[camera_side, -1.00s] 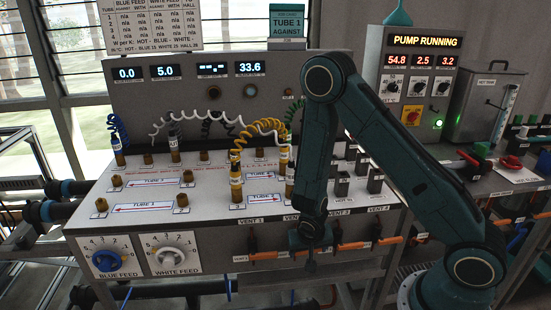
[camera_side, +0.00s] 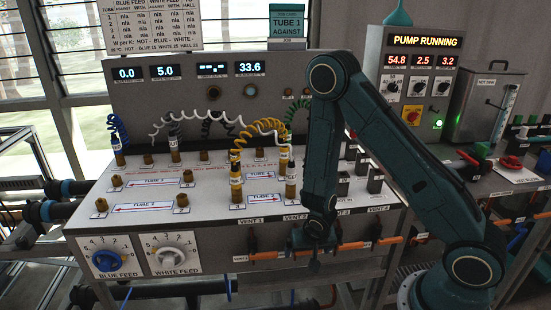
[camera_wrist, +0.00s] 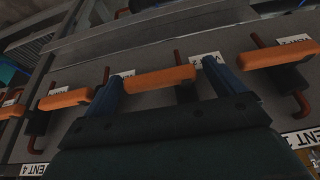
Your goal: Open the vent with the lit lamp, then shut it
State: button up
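Along the bench front are orange vent handles; the vent 1 handle (camera_side: 265,256) is at left, and the vent 3 (camera_side: 352,246) and vent 4 (camera_side: 390,240) handles are to the right. I cannot make out which vent lamp is lit; my arm hides part of the panel.
Yellow coiled hoses (camera_side: 258,130) and brass fittings stand on the bench top above the vents. Blue feed (camera_side: 107,261) and white feed (camera_side: 172,254) knobs are at front left. The pump box (camera_side: 412,90) reads "PUMP RUNNING". Neighbouring handles (camera_wrist: 262,57) lie close on both sides.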

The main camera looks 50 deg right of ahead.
jog(key=shift+r, duration=0.2)
jog(key=v, duration=1.1)
jog(key=shift+r, duration=0.3)
dwell(0.3)
jog(key=shift+s, duration=0.1)
jog(key=s+a+r+n+t+y, duration=0.1)
jog(key=s+r+n, duration=0.3)
jog(key=r, duration=0.8)
jog(key=s+a+r+n+t+y, duration=0.1)
jog(key=s+a+r+n+y, duration=0.1)
jog(key=s+r+n, duration=0.3)
jog(key=a+v, duration=0.1)
jog(key=v, duration=0.7)
jog(key=shift+s+f, duration=0.2)
jog(key=shift+s, duration=0.1)
